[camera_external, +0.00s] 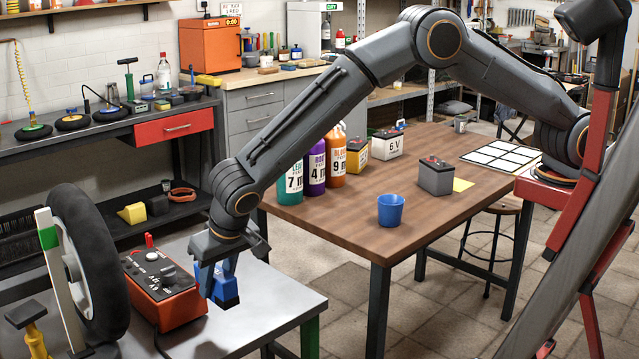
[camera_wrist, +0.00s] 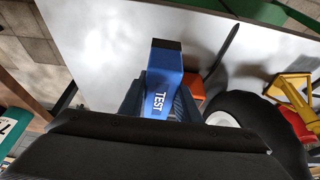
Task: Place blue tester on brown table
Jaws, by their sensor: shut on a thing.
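The blue tester (camera_external: 225,287) is at the right end of the light grey workbench (camera_external: 281,303). In the wrist view the tester (camera_wrist: 165,75) shows the word TEST and a black end. My gripper (camera_external: 221,283) points down and is shut on the tester, beside the orange-red device. Whether the tester still touches the bench surface is hard to tell. The brown table (camera_external: 345,223) stands to the right of the bench, with bare wood at its front left.
A blue cup (camera_external: 391,210), a grey battery (camera_external: 435,176), several bottles (camera_external: 314,160) and a white 6V box (camera_external: 387,144) stand on the brown table. An orange-red device (camera_external: 160,287) and a wheel (camera_external: 92,262) stand left of my gripper. A floor gap separates bench and table.

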